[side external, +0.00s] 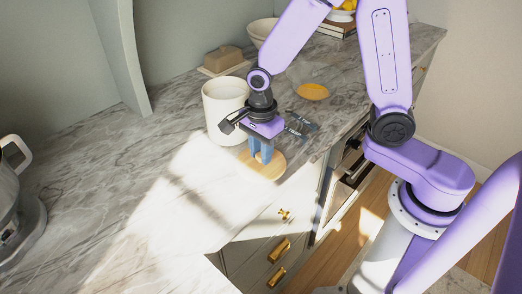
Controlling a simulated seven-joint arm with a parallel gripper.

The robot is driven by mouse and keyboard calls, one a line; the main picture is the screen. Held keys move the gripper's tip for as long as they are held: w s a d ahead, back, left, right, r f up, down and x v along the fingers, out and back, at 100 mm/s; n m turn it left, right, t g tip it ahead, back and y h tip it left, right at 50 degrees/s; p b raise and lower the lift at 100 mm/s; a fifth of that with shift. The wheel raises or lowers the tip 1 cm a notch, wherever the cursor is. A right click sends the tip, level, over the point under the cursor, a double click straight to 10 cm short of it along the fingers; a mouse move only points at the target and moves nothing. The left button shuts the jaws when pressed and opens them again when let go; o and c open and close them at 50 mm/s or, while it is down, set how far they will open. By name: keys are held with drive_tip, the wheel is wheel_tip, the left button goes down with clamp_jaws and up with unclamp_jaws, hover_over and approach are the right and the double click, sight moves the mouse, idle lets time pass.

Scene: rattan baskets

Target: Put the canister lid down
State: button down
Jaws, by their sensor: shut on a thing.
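The canister lid (270,173) is a round, flat, light wooden disc near the counter's front edge. My gripper (261,157) points down over it, its blue fingers shut on the lid at its top. The part between the fingertips is hidden. I cannot tell whether the lid touches the counter or hangs just above it. The white canister (220,102) stands upright just behind and to the left of my gripper. Its top is partly visible and looks open.
The marble counter (110,165) is clear and sunlit to the left. A butter dish (223,60) and a bowl (262,32) stand behind. An orange-yellow disc (313,92) and a dark patterned item (302,124) lie to the right. A kettle (14,190) is at far left.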

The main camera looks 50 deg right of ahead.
drive_tip(key=shift+f, duration=0.3)
drive_tip(key=c, duration=0.9)
unclamp_jaws()
wheel_tip(320, 180, up, 12)
drive_tip(key=shift+r, duration=0.2)
drive_tip(key=shift+s+d+f+n, duration=0.4)
drive_tip(key=shift+s+d+n, duration=0.7)
drive_tip(key=shift+s+n, duration=3.15)
drive_tip(key=shift+s+d+f+n, duration=0.4)
drive_tip(key=shift+s+d+n, duration=1.45)
drive_tip(key=shift+n, duration=4.1)
drive_tip(key=shift+s+d+f+n, duration=0.4)
drive_tip(key=shift+s+n, duration=3.6)
drive_tip(key=shift+n, duration=1.1)
